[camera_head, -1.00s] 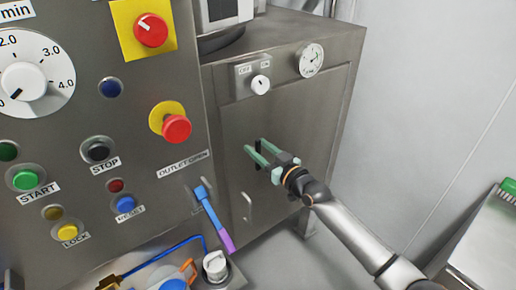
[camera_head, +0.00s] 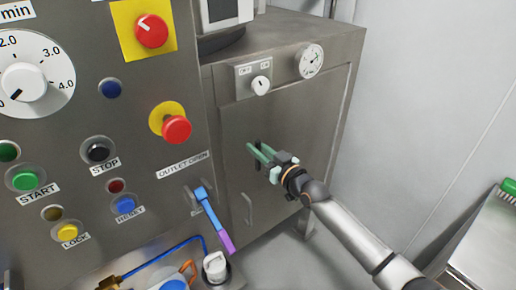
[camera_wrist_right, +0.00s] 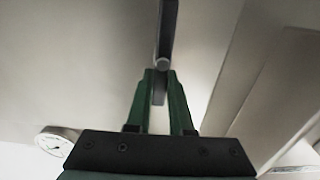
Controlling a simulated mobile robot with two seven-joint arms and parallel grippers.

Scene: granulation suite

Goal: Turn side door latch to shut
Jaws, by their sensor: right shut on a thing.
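The side door (camera_head: 310,120) is the grey metal front of the cabinet right of the control panel. Its latch is a small dark bar, mostly hidden behind my fingers in the head view. In the right wrist view the latch (camera_wrist_right: 167,30) runs up and down the picture, with a round end between the fingertips. My right gripper (camera_head: 256,151) has its green fingers shut on the latch; the fingertips also show in the right wrist view (camera_wrist_right: 160,75). My left gripper is not in view.
Above the latch are an off/on knob (camera_head: 261,85) and a round gauge (camera_head: 311,60). A pale pull handle (camera_head: 247,208) is lower on the door. Left are the blue and purple outlet lever (camera_head: 214,218) and a red stop button (camera_head: 176,129). A bench (camera_head: 490,240) stands at right.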

